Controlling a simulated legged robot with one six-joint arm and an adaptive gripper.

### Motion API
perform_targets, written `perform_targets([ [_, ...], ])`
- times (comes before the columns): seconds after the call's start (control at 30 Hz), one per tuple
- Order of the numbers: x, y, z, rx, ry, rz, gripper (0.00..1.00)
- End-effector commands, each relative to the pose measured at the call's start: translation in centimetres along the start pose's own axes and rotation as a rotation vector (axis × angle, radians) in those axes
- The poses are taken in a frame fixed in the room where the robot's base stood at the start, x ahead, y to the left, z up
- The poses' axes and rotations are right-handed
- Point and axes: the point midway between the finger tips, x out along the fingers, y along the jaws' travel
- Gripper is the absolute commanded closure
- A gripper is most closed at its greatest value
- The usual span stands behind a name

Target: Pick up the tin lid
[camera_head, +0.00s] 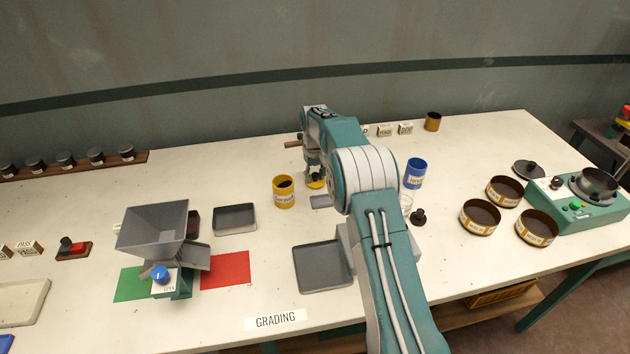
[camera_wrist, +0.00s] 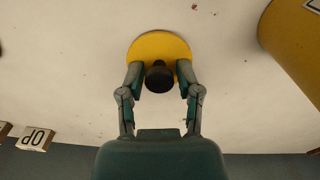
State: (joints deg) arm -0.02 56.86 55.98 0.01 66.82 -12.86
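The tin lid is a yellow disc with a dark round knob. In the wrist view the lid (camera_wrist: 157,44) lies on the white table, and its knob (camera_wrist: 158,78) stands between my fingers. My gripper (camera_wrist: 160,72) is open, with one finger on each side of the knob and a small gap showing on both sides. In the head view my gripper (camera_head: 314,177) points down over the lid (camera_head: 316,184), hiding most of it. The yellow tin (camera_head: 283,194) stands uncovered to the left of the lid. It also shows in the wrist view (camera_wrist: 295,45) at the upper right.
A small grey plate (camera_head: 320,202) lies in front of the lid. Small label blocks (camera_head: 385,130) stand behind.

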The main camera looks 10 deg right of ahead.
Motion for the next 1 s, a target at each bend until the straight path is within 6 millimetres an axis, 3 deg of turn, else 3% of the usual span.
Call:
perform_targets([
  [0.07,0.3,0.0,0.1,0.0,-0.006,-0.001,0.99],
  [0.5,0.4,0.0,0.2,0.0,-0.015,-0.003,1.0],
  [0.73,-2.5,0.0,0.1,0.0,-0.008,-0.001,1.0],
  [1.0,-5.6,-0.6,2.3,0.0,-0.005,-0.001,1.0],
])
